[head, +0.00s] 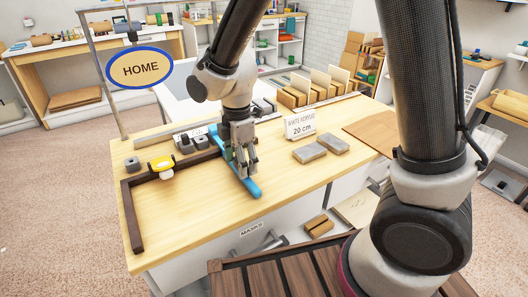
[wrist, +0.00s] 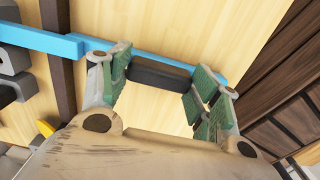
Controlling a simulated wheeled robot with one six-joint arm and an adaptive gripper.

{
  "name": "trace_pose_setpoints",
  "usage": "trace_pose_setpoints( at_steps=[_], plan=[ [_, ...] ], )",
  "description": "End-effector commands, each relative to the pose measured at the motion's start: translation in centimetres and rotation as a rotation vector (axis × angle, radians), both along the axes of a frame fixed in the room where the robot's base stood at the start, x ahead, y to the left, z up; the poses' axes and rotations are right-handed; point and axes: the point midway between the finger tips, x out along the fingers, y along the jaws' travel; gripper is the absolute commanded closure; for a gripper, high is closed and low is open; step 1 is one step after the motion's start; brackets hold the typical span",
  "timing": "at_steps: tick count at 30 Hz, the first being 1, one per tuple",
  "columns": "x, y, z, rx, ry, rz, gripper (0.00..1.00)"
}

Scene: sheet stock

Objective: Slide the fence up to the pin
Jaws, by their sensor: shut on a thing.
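The blue fence (head: 251,188) lies across the wooden bench top, with its far end by the dark rail (head: 186,163). In the wrist view the fence (wrist: 45,38) crosses the rail (wrist: 62,75). My gripper (head: 241,166) is over the fence, its fingers closed around the black grip block (wrist: 160,74) on it. A yellow-topped piece with a white lower part (head: 162,164) sits at the rail, left of the fence and apart from it. I cannot tell whether this piece is the pin.
A card (head: 300,124) reads "WHITE ACRYLIC 20 cm". Grey blocks (head: 309,153) lie right of the fence. A small dark block (head: 132,164) stands at the left end. A dark side bar (head: 131,218) runs along the left edge. The bench between it and the fence is clear.

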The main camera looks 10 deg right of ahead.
Motion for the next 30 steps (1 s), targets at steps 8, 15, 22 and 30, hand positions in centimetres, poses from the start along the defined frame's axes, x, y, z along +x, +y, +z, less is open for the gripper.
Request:
trace_pose_setpoints(
  at_steps=[8, 15, 22, 30],
  plan=[
    [-1.5, 4.6, 0.0, 0.001, -0.001, 0.002, 0.81],
    [-1.8, 5.7, 0.0, 0.001, -0.001, -0.001, 0.81],
    [-1.8, 5.7, 0.0, 0.001, -0.001, -0.001, 0.81],
    [-1.8, 5.7, 0.0, 0.001, -0.001, -0.001, 0.16]
  ],
)
